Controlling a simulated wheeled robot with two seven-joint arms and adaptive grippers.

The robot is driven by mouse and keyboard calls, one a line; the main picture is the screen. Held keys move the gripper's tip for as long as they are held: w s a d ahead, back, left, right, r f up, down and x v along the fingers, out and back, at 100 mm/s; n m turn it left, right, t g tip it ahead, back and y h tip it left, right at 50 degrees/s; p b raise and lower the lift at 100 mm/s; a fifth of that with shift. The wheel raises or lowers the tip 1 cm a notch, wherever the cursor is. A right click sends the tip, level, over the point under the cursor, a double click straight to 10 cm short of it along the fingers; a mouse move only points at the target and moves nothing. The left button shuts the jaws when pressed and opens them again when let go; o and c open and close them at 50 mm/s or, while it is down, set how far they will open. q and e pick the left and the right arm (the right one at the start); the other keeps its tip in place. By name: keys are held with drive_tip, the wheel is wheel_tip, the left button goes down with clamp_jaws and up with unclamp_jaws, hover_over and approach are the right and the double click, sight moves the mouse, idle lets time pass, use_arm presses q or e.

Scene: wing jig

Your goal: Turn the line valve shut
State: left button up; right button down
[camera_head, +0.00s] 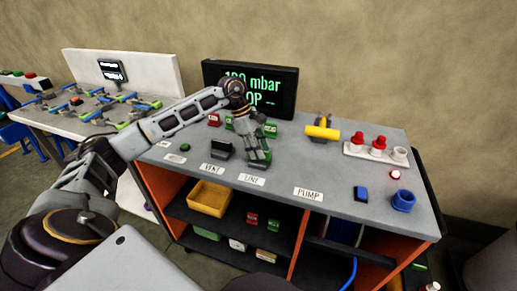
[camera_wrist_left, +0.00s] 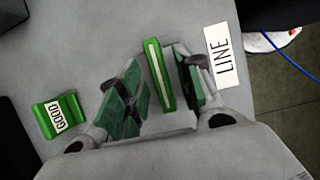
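The line valve's green handle with a white stripe (camera_wrist_left: 155,72) shows in the left wrist view, beside the LINE label (camera_wrist_left: 223,56). My left gripper (camera_head: 259,162) is over the bench behind the LINE label in the head view and hides most of the valve there. In the wrist view its fingers stand on both sides of the handle. A gap shows between the handle and the left-hand finger; the right-hand finger is close to it, and contact cannot be told. My right gripper is not in view.
The vent valve (camera_head: 222,148) stands just left of my gripper. A green GOOD block (camera_wrist_left: 58,115) is nearby. A dark display (camera_head: 285,88) stands behind. A yellow-handled part (camera_head: 322,131), a white rack (camera_head: 366,155) and a blue cup (camera_head: 403,200) are to the right.

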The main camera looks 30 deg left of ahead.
use_arm(q)
drive_tip(key=shift+r, duration=0.1)
drive_tip(key=v, duration=1.1)
drive_tip(key=shift+a+r, duration=0.3)
drive_tip(key=shift+r, duration=0.05)
drive_tip(key=shift+s+f, duration=0.1)
drive_tip(key=shift+s, duration=0.1)
idle(0.4)
